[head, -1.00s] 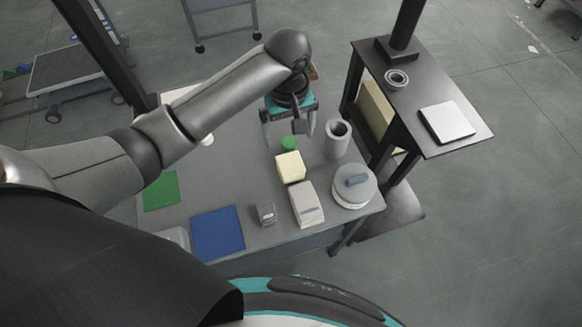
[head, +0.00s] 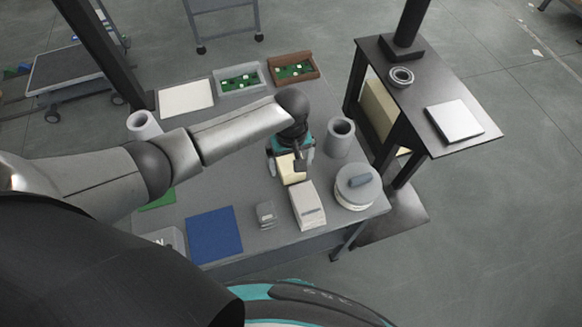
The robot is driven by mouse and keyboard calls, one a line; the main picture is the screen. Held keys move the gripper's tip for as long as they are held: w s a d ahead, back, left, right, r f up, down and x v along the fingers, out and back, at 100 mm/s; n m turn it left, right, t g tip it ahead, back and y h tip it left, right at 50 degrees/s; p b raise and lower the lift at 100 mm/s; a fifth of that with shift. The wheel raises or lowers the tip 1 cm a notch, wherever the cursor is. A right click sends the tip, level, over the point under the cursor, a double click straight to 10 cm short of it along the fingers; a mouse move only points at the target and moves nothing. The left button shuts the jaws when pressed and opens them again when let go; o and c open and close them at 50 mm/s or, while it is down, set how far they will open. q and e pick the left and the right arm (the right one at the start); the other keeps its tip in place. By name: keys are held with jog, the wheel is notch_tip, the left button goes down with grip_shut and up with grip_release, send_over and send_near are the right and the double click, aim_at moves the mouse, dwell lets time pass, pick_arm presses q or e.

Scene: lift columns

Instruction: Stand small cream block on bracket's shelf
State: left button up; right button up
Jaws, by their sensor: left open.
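The small cream block (head: 292,178) stands on the grey table near its right side. My left gripper (head: 290,167) is open and points down over the block. Its hand hides the block's far part, and I cannot tell whether the fingers are beside the block or still above it. A small grey piece (head: 266,214) in front of the block may be the bracket, but its shelf is too small to make out. My right gripper is not in view.
A pale box (head: 307,206), a round lidded container (head: 355,187) and a grey cup (head: 340,137) stand close to the block. A blue mat (head: 215,234) lies front left. Two trays with green boards, a grey one (head: 240,79) and a brown one (head: 292,68), are at the back.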

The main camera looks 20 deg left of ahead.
aim_at(286, 160)
pick_arm(q)
jog(key=shift+c, duration=0.2)
grip_shut()
dwell(0.6)
jog(key=shift+r, duration=0.1)
notch_tip(286, 160, up, 20)
jog(key=p, duration=0.5)
jog(key=s+a+m+b, duration=0.4)
jog(key=s+m+b, duration=0.1)
jog(key=b, duration=0.7)
jog(key=shift+r+m+b, duration=0.2)
jog(key=shift+m+b, duration=0.2)
jog(key=shift+m, duration=0.5)
